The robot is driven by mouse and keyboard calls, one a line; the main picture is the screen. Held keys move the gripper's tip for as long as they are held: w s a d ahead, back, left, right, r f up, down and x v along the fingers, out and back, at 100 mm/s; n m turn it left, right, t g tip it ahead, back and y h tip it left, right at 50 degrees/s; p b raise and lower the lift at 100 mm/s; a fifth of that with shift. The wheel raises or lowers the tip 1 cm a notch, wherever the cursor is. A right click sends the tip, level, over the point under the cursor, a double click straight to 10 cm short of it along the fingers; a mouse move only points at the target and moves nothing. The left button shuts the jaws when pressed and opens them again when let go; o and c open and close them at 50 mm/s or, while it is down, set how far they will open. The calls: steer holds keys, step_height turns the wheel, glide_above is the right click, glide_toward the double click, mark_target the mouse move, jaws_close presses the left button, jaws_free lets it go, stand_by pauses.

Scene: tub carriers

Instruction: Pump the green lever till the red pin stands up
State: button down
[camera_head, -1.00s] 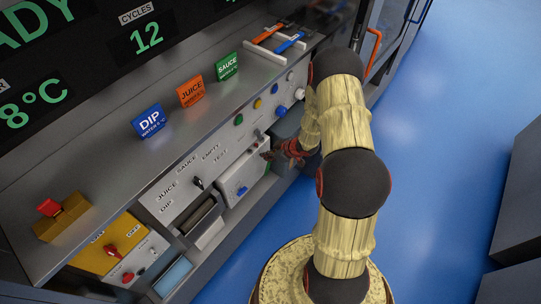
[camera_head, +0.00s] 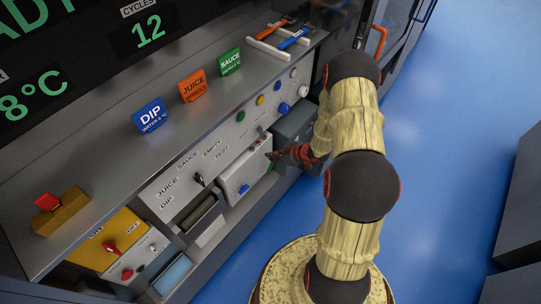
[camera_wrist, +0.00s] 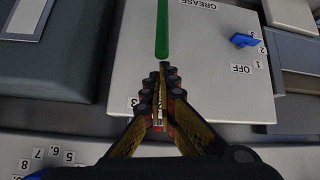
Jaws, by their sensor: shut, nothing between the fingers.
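The green lever (camera_wrist: 162,30) shows in the wrist view as a straight rod over the top of a pale box (camera_wrist: 205,75) marked GREASE and OFF. Its lower end is just ahead of my fingertips, close to them; I cannot tell whether they touch. My gripper (camera_wrist: 163,72) is shut and empty. In the head view my gripper (camera_head: 274,156) is at the right end of the same pale box (camera_head: 243,173), and I cannot make out the lever clearly. I cannot make out the red pin in either view.
A blue selector knob (camera_wrist: 243,40) sits on the box. A dark grey block (camera_wrist: 48,60) stands to its left in the wrist view. In the head view, a panel with coloured buttons (camera_head: 261,100) lies behind, and open blue floor (camera_head: 440,150) is to the right.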

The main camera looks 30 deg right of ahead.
steer(key=s+d+f+t+y+b, duration=0.1)
steer(key=s+f+t+b, duration=0.1)
steer(key=s+f+b, duration=0.1)
steer(key=s+d+f+t+y+b, duration=0.1)
steer(key=s+d+f+t+b, duration=0.1)
steer(key=s+b, duration=0.4)
steer(key=shift+s+d+f+t, duration=0.25)
steer(key=shift+s+f+t, duration=0.25)
steer(key=shift+t, duration=0.1)
steer(key=shift+f, duration=0.1)
